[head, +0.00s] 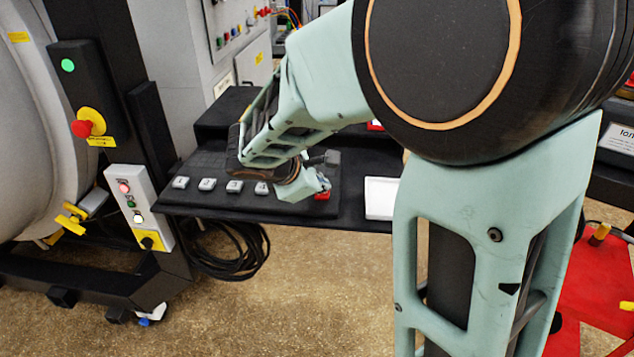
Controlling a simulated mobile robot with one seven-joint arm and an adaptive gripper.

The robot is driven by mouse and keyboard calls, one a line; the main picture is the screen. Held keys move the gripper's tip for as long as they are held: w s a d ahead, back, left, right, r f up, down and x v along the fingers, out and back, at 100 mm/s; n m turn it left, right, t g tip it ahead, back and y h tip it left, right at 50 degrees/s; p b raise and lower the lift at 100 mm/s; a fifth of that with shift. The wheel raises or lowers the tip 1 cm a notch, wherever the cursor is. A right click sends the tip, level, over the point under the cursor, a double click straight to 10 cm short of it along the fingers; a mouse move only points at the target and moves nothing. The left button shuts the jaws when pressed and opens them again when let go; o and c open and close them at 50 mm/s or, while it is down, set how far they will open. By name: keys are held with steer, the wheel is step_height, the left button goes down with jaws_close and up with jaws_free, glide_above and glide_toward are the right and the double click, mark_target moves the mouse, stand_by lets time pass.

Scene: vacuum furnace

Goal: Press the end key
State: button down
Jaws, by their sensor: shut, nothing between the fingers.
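A dark key panel (216,165) lies on a black shelf. A red key (322,196) is at the right end of this row, partly hidden by my gripper (322,184). I cannot read which key is marked end. My gripper is shut and empty, pointing down to the right just over the red key. I cannot tell whether it touches the key. My wrist hides the part of the row between the white keys and the red one.
A white tray (381,197) lies on the shelf right of the panel. A black post on the left carries a red stop button (82,128) and a small control box (139,207). Coiled black cables (228,250) hang below the shelf. My arm fills the right side.

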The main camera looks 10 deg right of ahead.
mark_target(321, 194)
steer(key=shift+r+p, duration=0.5)
steer(key=shift+r, duration=0.3)
steer(key=shift+r, duration=0.1)
step_height(321, 194, up, 5)
steer(key=p, duration=0.4)
stand_by(0.5)
